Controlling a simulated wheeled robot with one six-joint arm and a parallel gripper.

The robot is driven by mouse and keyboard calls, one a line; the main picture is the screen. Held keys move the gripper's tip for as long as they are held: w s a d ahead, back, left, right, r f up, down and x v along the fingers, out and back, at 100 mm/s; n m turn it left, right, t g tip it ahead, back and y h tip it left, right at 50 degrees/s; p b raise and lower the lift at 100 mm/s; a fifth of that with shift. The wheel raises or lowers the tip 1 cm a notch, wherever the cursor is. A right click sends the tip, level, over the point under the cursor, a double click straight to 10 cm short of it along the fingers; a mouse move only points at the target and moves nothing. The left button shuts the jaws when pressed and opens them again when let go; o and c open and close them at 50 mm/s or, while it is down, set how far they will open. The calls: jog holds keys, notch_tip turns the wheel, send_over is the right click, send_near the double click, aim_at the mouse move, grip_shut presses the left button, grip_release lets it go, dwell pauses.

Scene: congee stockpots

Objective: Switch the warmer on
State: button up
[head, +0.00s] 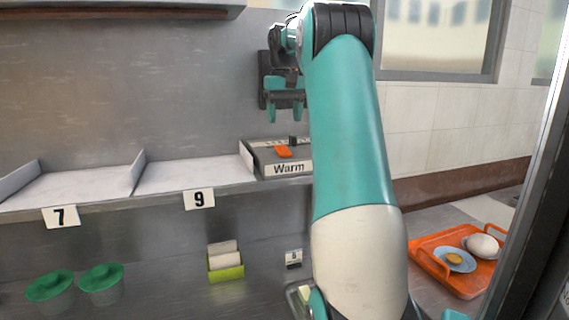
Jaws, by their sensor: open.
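The warmer (258,160) is a low grey unit on the shelf, with a white "Warm" label (289,168) on its front. An orange switch (283,151) sits on its top, and a small black part (296,140) stands behind it. I cannot tell which position the switch is in. My gripper (285,117) hangs above the warmer with its teal fingers pointing down. The fingers are apart with nothing between them, and they are clear of the switch. My arm hides the warmer's right side.
Below are two green-lidded pots (102,278), a green holder with cards (226,264) and a small tag (293,258). An orange tray (425,249) with a plate and a white bowl lies at right.

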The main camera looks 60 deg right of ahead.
aim_at(284, 151)
notch_tip(284, 151, down, 9)
jog(key=b, duration=0.7)
jog(key=shift+r, duration=0.1)
